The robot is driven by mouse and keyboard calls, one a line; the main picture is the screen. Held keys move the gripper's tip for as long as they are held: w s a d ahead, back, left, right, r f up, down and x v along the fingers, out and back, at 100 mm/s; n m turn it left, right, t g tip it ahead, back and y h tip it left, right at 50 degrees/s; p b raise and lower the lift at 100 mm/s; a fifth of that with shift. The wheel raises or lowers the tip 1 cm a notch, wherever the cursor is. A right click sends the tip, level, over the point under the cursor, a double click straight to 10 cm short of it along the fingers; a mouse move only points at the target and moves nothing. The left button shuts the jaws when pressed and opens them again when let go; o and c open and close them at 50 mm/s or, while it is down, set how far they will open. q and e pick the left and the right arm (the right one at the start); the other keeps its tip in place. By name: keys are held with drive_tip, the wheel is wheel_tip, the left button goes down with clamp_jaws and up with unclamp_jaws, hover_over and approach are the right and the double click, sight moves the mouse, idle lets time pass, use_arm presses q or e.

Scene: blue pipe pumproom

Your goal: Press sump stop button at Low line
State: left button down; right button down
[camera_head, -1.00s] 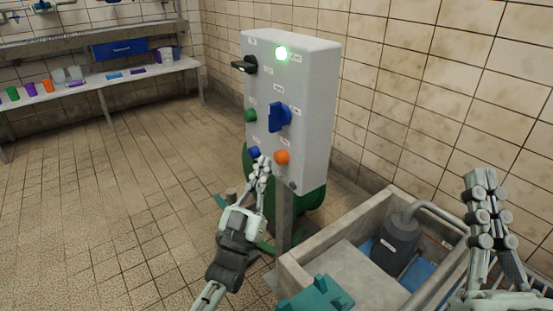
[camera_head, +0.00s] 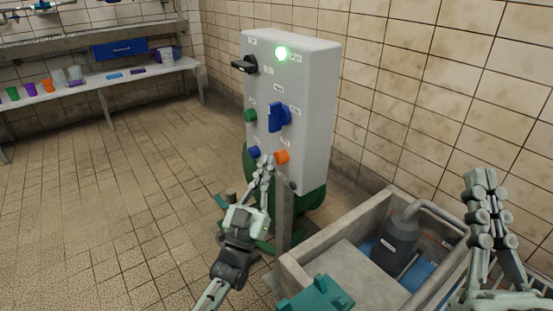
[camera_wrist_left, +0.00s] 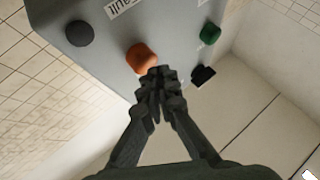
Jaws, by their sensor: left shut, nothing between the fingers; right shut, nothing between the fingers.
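The grey control panel (camera_head: 300,100) stands on a post. Its low row has a blue button (camera_head: 253,152) and an orange button (camera_head: 282,157); I cannot read which label marks the sump stop. My left gripper (camera_head: 267,162) is shut and empty, its tips between these two buttons, nearer the orange one. In the left wrist view the shut tips (camera_wrist_left: 157,80) are just below the orange button (camera_wrist_left: 141,57); I cannot tell if they touch. My right gripper (camera_head: 480,185) is shut and empty at the far right, away from the panel.
The panel also has a green button (camera_head: 250,115), a blue rotary handle (camera_head: 279,117), a black handle (camera_head: 245,64) and a lit green lamp (camera_head: 282,53). A concrete sump box (camera_head: 295,272) with a dark pump (camera_head: 396,242) lies to the lower right. Floor to the left is clear.

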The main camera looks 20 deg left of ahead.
use_arm(q)
drive_tip(key=shift+w+d, duration=0.5)
drive_tip(key=shift+w, duration=0.35)
idle(0.7)
idle(0.4)
drive_tip(key=shift+s+a+p, duration=0.15)
drive_tip(key=shift+s+a, duration=0.25)
drive_tip(key=shift+s, duration=0.25)
drive_tip(key=shift+s+a+p, duration=0.15)
drive_tip(key=shift+s+a, duration=0.2)
drive_tip(key=shift+s, duration=0.25)
drive_tip(key=s, duration=0.1)
drive_tip(key=s+a+p, duration=0.1)
drive_tip(key=s, duration=0.1)
drive_tip(key=s+a, duration=0.1)
drive_tip(key=shift+s+a+p, duration=0.15)
drive_tip(key=shift+a+p, duration=0.1)
drive_tip(key=shift+p, duration=0.15)
